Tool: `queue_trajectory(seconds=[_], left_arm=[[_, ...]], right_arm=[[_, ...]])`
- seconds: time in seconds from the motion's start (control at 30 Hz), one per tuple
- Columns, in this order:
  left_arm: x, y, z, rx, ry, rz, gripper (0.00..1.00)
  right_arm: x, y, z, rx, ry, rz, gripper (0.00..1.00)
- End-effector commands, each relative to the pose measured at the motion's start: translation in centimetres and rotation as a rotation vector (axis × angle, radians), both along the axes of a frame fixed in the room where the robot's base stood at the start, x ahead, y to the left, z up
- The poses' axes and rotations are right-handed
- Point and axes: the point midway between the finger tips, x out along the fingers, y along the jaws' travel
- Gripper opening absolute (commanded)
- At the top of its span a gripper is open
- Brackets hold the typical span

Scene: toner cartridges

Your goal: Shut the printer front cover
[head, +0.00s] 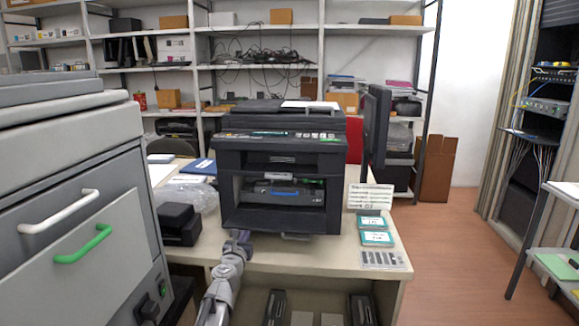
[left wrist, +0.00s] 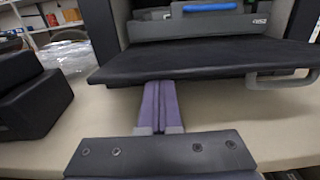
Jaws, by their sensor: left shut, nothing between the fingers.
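The black printer (head: 275,145) stands on the table. Its front cover (head: 270,219) is folded down open and shows as a flat black flap in the left wrist view (left wrist: 200,64), with a grey handle (left wrist: 282,82) at its right. A dark cartridge with a blue strip (head: 285,193) sits in the opening; the blue strip also shows in the left wrist view (left wrist: 208,7). My left gripper (head: 240,238) is shut and empty, at the front edge of the cover near its left end. Its fingertips (left wrist: 160,84) reach the cover's edge or just under it; contact is unclear. My right gripper is out of view.
A black box (head: 178,223) and clear plastic wrap (head: 190,193) lie left of the printer. Teal-and-white boxes (head: 374,229) and a label sheet (head: 384,259) lie to its right. A monitor (head: 376,120) stands behind them. A large grey machine (head: 75,200) fills the left.

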Motion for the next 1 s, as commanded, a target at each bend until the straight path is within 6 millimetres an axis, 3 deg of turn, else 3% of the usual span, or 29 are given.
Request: queue_trajectory(seconds=[0.33, 0.77, 1.0], left_arm=[[0.4, 0.0, 2.5, 0.000, 0.000, 0.000, 0.00], [0.4, 0.0, 2.7, 0.000, 0.000, 0.000, 0.00], [0.9, 0.0, 3.7, 0.000, 0.000, 0.000, 0.00]], right_arm=[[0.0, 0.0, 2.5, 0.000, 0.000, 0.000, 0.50], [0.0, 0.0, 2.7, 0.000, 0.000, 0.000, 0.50], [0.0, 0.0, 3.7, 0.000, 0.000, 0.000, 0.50]])
